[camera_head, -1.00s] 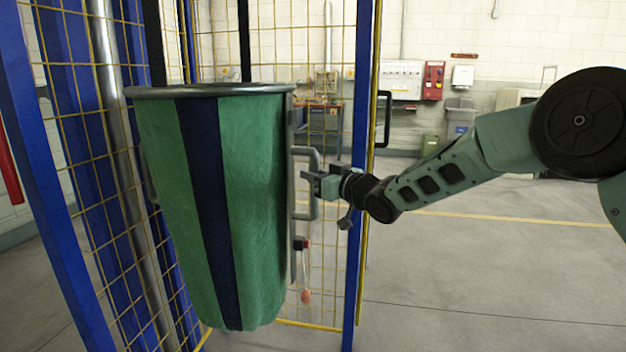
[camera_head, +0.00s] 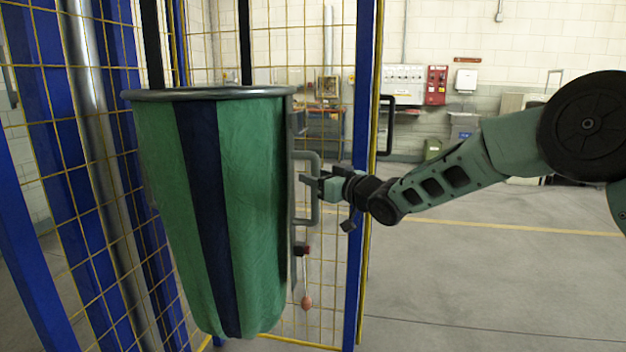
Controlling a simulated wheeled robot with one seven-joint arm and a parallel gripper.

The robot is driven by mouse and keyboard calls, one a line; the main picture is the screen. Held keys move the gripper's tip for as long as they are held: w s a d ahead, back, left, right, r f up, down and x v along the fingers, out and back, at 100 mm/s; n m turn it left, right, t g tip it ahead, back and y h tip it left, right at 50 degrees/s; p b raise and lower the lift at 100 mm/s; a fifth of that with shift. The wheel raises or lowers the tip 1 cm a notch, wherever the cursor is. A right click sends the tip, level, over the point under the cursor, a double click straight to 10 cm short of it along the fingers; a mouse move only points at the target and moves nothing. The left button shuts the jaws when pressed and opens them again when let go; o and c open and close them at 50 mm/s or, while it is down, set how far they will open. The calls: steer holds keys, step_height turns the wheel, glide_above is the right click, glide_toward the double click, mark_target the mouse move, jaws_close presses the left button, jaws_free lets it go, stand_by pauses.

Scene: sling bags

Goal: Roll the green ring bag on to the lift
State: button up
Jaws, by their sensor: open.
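The green ring bag (camera_head: 255,210) hangs at left centre, green with a dark blue stripe and a grey metal ring at its top. A grey bracket handle (camera_head: 315,190) stands on its right side. My gripper (camera_head: 308,187) is at this handle, coming from the right, with its fingertips close to the upright bar. The jaws are open; I cannot tell whether they touch the bar. The bag is inside or in front of a cage of blue posts and yellow mesh, which looks like the lift (camera_head: 357,270). The bag's far side is hidden.
A blue post with a yellow edge and a black handle (camera_head: 388,125) stands just behind my gripper. Open floor (camera_head: 480,270) lies to the right. Wall boxes and bins are at the back.

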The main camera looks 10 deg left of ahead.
steer(key=shift+s+f, duration=0.1)
stand_by(0.7)
steer(key=shift+s, duration=0.1)
steer(key=b+v, duration=0.2)
steer(key=v, duration=1.5)
steer(key=shift+d, duration=0.15)
